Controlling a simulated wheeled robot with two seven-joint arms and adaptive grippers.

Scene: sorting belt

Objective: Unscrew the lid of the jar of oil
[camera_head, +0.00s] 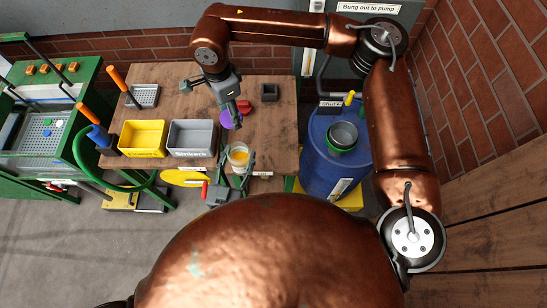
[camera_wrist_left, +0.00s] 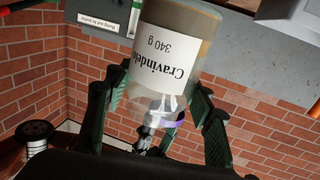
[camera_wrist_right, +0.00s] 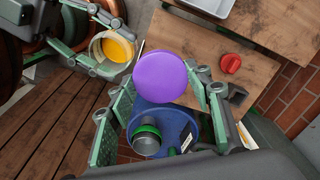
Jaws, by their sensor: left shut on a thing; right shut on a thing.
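The jar of oil (camera_head: 238,157) is a clear jar with yellow contents, held in the left gripper (camera_head: 235,170) near the table's front edge. Its label shows in the left wrist view (camera_wrist_left: 165,50), with a finger on each side. In the right wrist view the jar's mouth (camera_wrist_right: 112,48) is open and the yellow contents show. The round purple lid (camera_wrist_right: 160,76) is apart from the jar, between the fingers of my right gripper (camera_wrist_right: 160,96), which is shut on it. In the head view the lid (camera_head: 228,121) is partly hidden by the right gripper, behind the jar.
A yellow bin (camera_head: 143,138) and a grey bin (camera_head: 192,138) stand left of the jar. A red knob-like piece (camera_wrist_right: 230,63) and a small black box (camera_head: 270,92) lie on the wooden table (camera_head: 278,122). A blue drum (camera_head: 320,160) stands to the right.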

